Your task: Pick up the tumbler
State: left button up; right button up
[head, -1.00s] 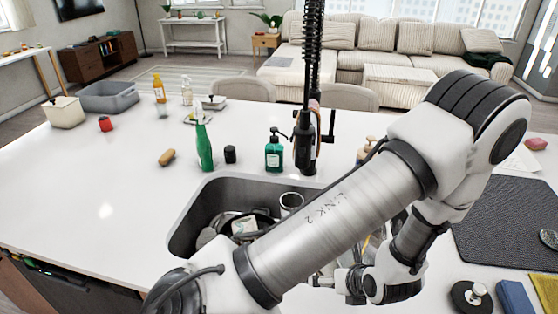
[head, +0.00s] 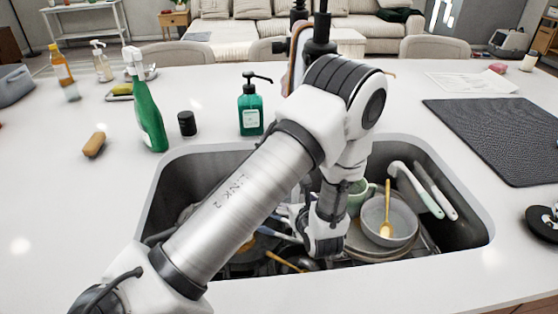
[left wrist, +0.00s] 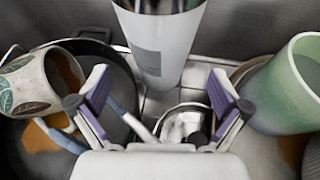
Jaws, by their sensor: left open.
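My left gripper (head: 288,222) is down in the sink (head: 470,228), mostly hidden by its own arm in the head view. In the left wrist view the gripper (left wrist: 160,78) is open, its two purple-padded fingers apart. A tall white cylinder with a grey patch (left wrist: 160,45), which looks like the tumbler, stands just beyond the fingertips, its top cut off by the frame. A shiny metal vessel (left wrist: 186,122) shows lower between the fingers; what it is remains unclear. The tumbler is hidden behind my arm in the head view. My right gripper is not in view.
A patterned cup (left wrist: 35,83) and pan lie left of the fingers, a green mug (left wrist: 290,90) right. The sink also holds a bowl (head: 375,220) with a gold spoon and long-handled utensils (head: 418,190). A soap bottle (head: 251,110) and spray bottle (head: 148,115) stand behind the sink.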

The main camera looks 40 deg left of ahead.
pick_arm(q)
jog(key=p+x, duration=0.1)
jog(key=x, duration=0.5)
jog(key=shift+w+a, duration=0.1)
jog(key=shift+a, duration=0.25)
jog(key=shift+d+r, duration=0.1)
jog(key=shift+d, duration=0.05)
jog(key=shift+c, duration=1.1)
jog(key=c, duration=1.1)
jog(key=shift+r, duration=0.15)
